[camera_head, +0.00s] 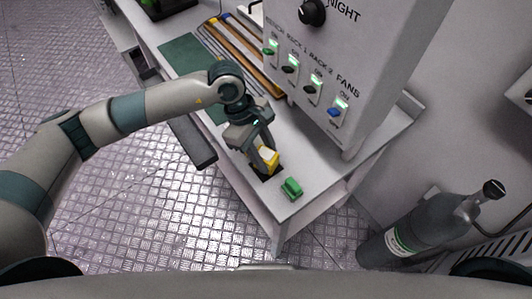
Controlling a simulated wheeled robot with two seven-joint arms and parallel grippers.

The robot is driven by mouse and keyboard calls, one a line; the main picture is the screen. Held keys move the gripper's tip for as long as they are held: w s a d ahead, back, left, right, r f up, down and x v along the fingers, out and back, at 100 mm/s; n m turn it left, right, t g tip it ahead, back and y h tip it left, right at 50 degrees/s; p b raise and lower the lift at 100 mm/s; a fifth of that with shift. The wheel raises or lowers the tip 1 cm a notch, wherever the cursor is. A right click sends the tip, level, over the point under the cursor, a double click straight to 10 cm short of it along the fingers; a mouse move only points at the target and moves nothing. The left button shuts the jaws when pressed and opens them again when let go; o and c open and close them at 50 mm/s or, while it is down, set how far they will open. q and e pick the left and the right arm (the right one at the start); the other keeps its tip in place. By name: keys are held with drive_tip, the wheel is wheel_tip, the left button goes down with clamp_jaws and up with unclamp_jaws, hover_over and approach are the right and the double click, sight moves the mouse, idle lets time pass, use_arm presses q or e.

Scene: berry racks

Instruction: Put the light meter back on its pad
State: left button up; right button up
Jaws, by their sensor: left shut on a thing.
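My left gripper (262,158) reaches in from the left, pointing down over the near end of the white bench. It is shut on a small yellow thing with a pale top, which I take to be the light meter (271,156). A dark pad (264,175) shows on the bench right under the gripper and the light meter, partly hidden by them. I cannot tell whether the light meter touches the pad. My right gripper is not in view.
A green block (291,188) lies on the bench (309,170) close to the right of the pad. A control cabinet (340,60) with switches stands behind. A green mat (188,54) lies further back. A grey gas cylinder (425,228) stands at the right.

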use_arm(q)
drive_tip(key=shift+f, duration=0.15)
drive_tip(key=o, duration=1.2)
